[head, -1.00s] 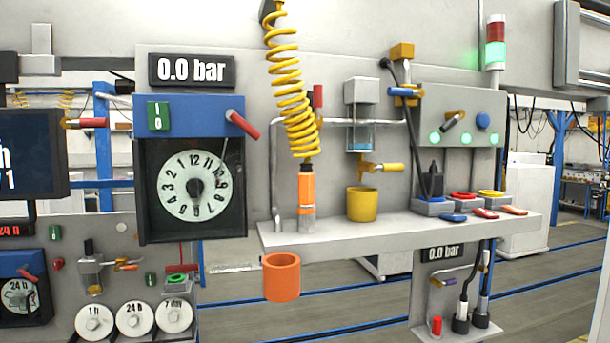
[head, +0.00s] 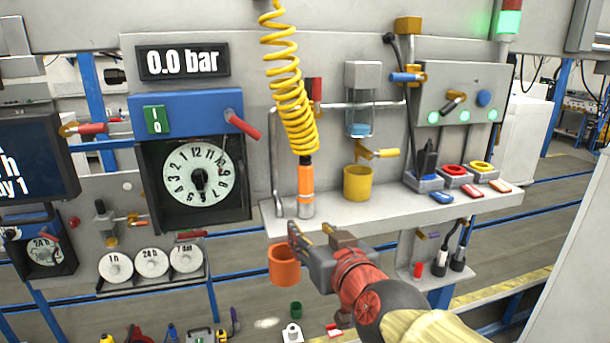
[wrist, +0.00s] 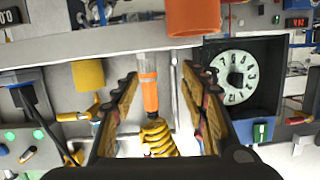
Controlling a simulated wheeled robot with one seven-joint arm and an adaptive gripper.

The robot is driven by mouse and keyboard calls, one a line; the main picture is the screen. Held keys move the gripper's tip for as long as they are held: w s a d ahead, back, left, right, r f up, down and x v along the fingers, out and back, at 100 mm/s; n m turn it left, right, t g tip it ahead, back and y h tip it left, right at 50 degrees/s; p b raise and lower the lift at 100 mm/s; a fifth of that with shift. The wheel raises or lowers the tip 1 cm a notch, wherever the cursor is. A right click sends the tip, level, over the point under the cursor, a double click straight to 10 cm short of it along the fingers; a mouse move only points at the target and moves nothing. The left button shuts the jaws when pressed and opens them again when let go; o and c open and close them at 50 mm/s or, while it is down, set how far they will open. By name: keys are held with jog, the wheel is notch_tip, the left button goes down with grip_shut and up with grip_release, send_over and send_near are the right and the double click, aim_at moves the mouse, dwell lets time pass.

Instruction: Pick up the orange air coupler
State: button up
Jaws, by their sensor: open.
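The orange air coupler (head: 306,188) stands upright on the grey shelf, with a metal lower end and a coiled yellow hose (head: 289,90) rising from its top. In the wrist view the coupler (wrist: 149,95) appears upside down between the two fingers, some distance beyond them. My gripper (head: 310,233) is open and empty, in front of and below the coupler in the head view. Its fingers (wrist: 158,105) spread to either side of the coupler in the wrist view, and I see no contact.
The shelf (head: 350,210) also bears a yellow cup (head: 357,183), to the right of the coupler. An orange cup-shaped holder (head: 283,266) hangs at the shelf's front left. A dial panel (head: 197,175) is to the left. A metal pipe (head: 275,165) runs close beside the coupler.

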aim_at(305, 180)
jog(key=w+r+m+t+h, duration=0.1)
jog(key=w, duration=0.1)
jog(key=w+a+r+m+t+h, duration=0.1)
jog(key=w+r+h, duration=0.1)
jog(key=w, duration=0.1)
jog(key=w+a+r+t+h, duration=0.1)
jog(key=w+r, duration=0.1)
jog(key=shift+w+m, duration=0.15)
jog(key=shift+m, duration=0.25)
jog(key=w, duration=0.2)
jog(key=w+p, duration=0.1)
jog(key=w, duration=0.3)
jog(key=shift+w+d+r, duration=0.2)
jog(key=shift+w+d, duration=0.05)
jog(key=shift+d, duration=0.05)
jog(key=shift+s, duration=0.1)
jog(key=shift+c, duration=0.3)
jog(key=shift+c, duration=0.5)
jog(key=shift+c, duration=0.6)
jog(key=c, duration=0.7)
